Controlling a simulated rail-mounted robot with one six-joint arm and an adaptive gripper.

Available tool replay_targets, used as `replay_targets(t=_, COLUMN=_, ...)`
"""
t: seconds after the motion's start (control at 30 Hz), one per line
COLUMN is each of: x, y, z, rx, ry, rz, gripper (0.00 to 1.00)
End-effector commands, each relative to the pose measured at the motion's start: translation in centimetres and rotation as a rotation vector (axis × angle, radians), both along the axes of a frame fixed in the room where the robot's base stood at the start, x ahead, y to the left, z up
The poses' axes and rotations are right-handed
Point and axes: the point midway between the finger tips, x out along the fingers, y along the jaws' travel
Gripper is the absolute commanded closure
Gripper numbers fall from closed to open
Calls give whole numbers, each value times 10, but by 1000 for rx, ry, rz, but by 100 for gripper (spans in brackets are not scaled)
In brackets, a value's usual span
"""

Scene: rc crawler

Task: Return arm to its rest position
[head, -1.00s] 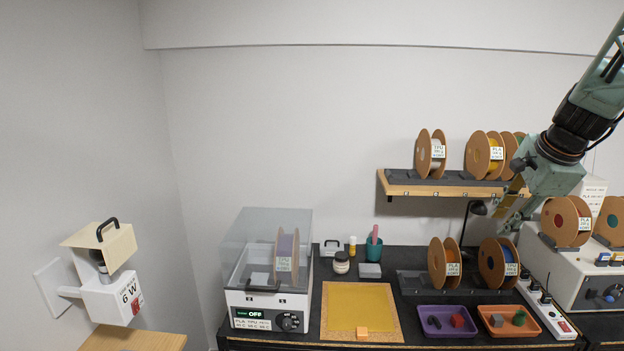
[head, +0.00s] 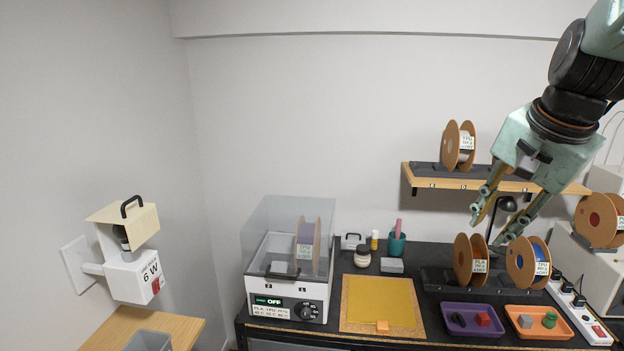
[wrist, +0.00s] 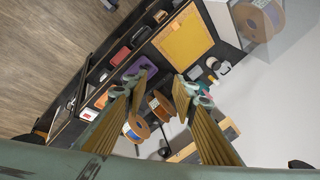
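My gripper (head: 488,227) is at the upper right of the head view, in the air in front of the wall shelf and above the bench, pointing down and to the left. Its two fingers are spread apart with nothing between them. In the wrist view my gripper (wrist: 164,82) also shows open and empty, with the bench well beyond the fingertips. My arm comes in from the top right corner of the head view and hides part of the shelf.
A clear-lidded dryer (head: 290,290) holds a spool (head: 306,245). The wall shelf (head: 432,178) bears a TPU spool (head: 458,146). Two spools stand on the bench behind a purple tray (head: 447,308) and an orange tray (head: 565,330). The space left of my gripper is clear.

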Motion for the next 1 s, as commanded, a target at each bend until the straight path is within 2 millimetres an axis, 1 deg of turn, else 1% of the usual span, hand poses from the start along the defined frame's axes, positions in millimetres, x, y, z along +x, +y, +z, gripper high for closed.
replay_targets(t=0.03, x=-8, y=10, z=-1, rx=-16, ry=-2, rz=35, gripper=75)
replay_targets(t=0.1, x=-19, y=20, z=-2, rx=-37, ry=1, rz=79, gripper=75)
replay_targets(t=0.33, x=-58, y=52, z=-6, rx=-107, ry=6, rz=225, gripper=75)
replay_targets(t=0.47, x=-81, y=68, z=-12, rx=-144, ry=11, rz=306, gripper=75)
replay_targets(t=0.77, x=-138, y=100, z=-33, rx=-220, ry=26, rz=492, gripper=75)
replay_targets(t=1.0, x=-188, y=121, z=-58, rx=-274, ry=45, rz=639, gripper=75)
